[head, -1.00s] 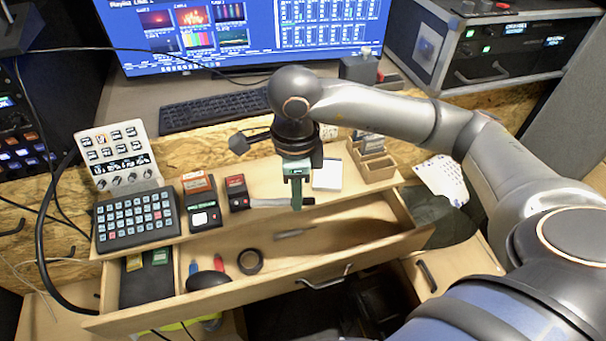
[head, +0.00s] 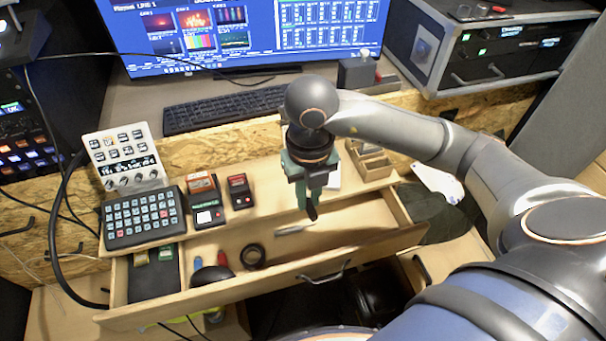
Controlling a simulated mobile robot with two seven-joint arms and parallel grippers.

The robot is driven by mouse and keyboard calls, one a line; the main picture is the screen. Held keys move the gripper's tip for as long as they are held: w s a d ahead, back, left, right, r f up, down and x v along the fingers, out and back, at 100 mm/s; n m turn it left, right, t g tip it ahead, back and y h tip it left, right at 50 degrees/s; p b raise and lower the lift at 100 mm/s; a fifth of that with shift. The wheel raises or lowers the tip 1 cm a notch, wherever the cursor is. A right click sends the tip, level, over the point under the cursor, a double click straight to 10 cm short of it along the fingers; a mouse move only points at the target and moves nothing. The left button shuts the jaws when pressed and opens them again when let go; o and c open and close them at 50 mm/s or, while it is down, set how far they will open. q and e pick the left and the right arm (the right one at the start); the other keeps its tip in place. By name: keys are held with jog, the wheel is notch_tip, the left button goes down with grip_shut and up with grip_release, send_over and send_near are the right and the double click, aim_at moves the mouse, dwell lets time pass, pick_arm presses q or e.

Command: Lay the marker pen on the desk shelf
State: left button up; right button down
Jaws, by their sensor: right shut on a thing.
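My right gripper (head: 310,198) is shut on the marker pen (head: 313,213). Only a short dark end of the pen shows below the fingers; the gripper hides the rest. The pale wooden desk shelf (head: 272,196) runs behind the open drawer. In the picture the gripper overlaps the shelf's front edge, to the right of the small devices. I cannot tell whether the pen touches the shelf or hangs above it. My left gripper is not in view.
The open drawer (head: 345,258) holds a black tape roll (head: 253,256), a silver item (head: 293,230) and other small things. A keypad (head: 142,217) and two small devices (head: 205,205) (head: 240,192) stand on the shelf's left. A wooden organizer (head: 371,164) stands at its right.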

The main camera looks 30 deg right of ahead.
jog(key=shift+w+d+f+m, duration=0.1)
jog(key=shift+w+m, duration=0.2)
jog(key=w+d+f+p, duration=0.15)
jog(key=w+f, duration=0.25)
jog(key=w, duration=0.4)
send_over(290, 188)
jog(key=s, duration=0.1)
notch_tip(290, 188, down, 4)
jog(key=shift+s+a+f, duration=0.15)
jog(key=shift+f, duration=0.1)
jog(key=shift+w+f, duration=0.5)
jog(key=shift+f, duration=0.15)
notch_tip(290, 188, down, 2)
jog(key=shift+f, duration=0.5)
